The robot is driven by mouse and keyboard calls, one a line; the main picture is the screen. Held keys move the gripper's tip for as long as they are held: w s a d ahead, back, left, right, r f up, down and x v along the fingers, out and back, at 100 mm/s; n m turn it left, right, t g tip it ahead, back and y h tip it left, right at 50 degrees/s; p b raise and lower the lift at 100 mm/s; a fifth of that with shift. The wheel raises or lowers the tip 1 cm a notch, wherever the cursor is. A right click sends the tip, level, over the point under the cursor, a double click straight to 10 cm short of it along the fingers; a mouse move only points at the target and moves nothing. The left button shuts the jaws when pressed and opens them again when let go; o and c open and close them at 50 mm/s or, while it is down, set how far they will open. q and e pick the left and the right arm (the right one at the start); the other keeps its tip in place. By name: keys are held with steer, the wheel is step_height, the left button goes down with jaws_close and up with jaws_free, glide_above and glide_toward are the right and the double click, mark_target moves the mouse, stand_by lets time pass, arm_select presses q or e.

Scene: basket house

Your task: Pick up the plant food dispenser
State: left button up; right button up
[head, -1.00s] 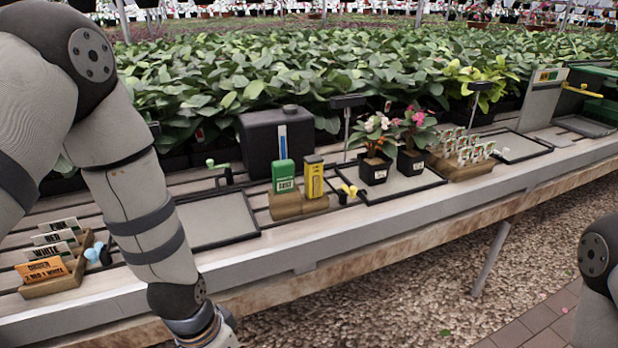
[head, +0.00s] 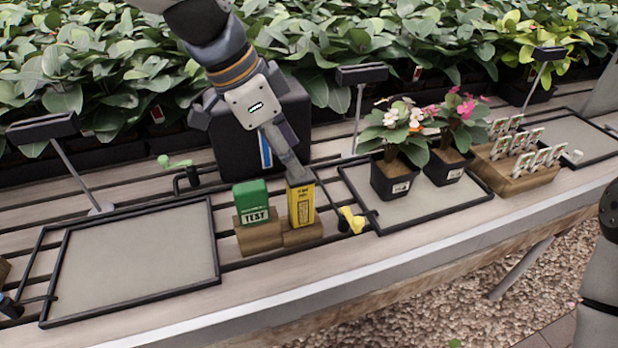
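A yellow box-shaped dispenser (head: 302,208) stands upright on a wooden block on the bench. A green dispenser marked TEST (head: 252,202) stands on the wooden block just left of it. I cannot read the yellow one's label well enough to confirm that it is the plant food. My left gripper (head: 297,174) reaches down from above, with its fingertips at the top of the yellow dispenser. The fingers are seen edge-on and hide part of that top, so I cannot tell whether they grip it. My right gripper is out of view; only my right arm shows at the right edge.
A black tank (head: 232,150) stands behind the dispensers. A yellow valve (head: 352,219) is close on the right. Two potted flowers (head: 393,178) stand on a tray farther right, before a wooden label rack (head: 515,178). An empty framed tray (head: 135,262) lies left.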

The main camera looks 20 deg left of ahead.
mark_target(308, 195)
arm_select(q)
steer(key=x, duration=0.3)
steer(key=s+x, duration=0.1)
steer(key=x, duration=0.2)
steer(key=b+x, duration=0.1)
steer(key=x, duration=0.2)
steer(key=shift+s+f, duration=0.3)
steer(key=shift+f, duration=0.2)
steer(key=shift+w+d+f, duration=0.1)
steer(key=shift+d+f, duration=0.05)
steer(key=shift+f, duration=0.15)
steer(key=shift+w, duration=0.1)
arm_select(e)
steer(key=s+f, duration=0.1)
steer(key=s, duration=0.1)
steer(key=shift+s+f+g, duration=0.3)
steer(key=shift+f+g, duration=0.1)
arm_select(q)
steer(key=shift+r, duration=0.1)
jaws_close()
